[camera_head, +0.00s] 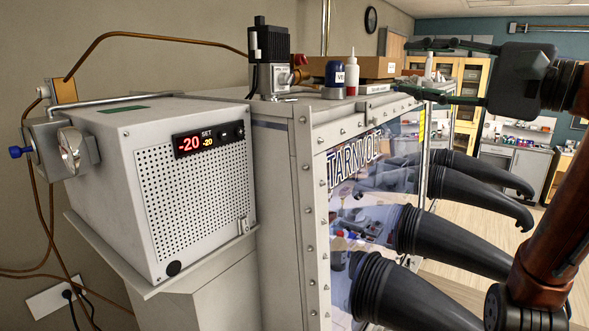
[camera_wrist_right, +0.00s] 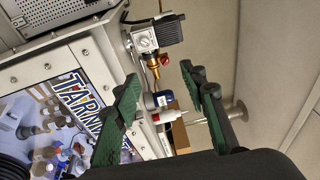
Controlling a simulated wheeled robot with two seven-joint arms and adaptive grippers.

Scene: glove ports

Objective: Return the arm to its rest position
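My right gripper (camera_head: 403,66) is in the upper right of the head view, its arm coming in from the right. Its two dark green fingers point left and stand well apart, with nothing held between them. It appears raised near the top of the glove box (camera_head: 284,135). My left gripper is in neither view.
Several black gloves (camera_head: 455,235) stick out from the glove box front towards the right. A chiller (camera_head: 195,190) reading -20 stands left. Open floor lies right.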

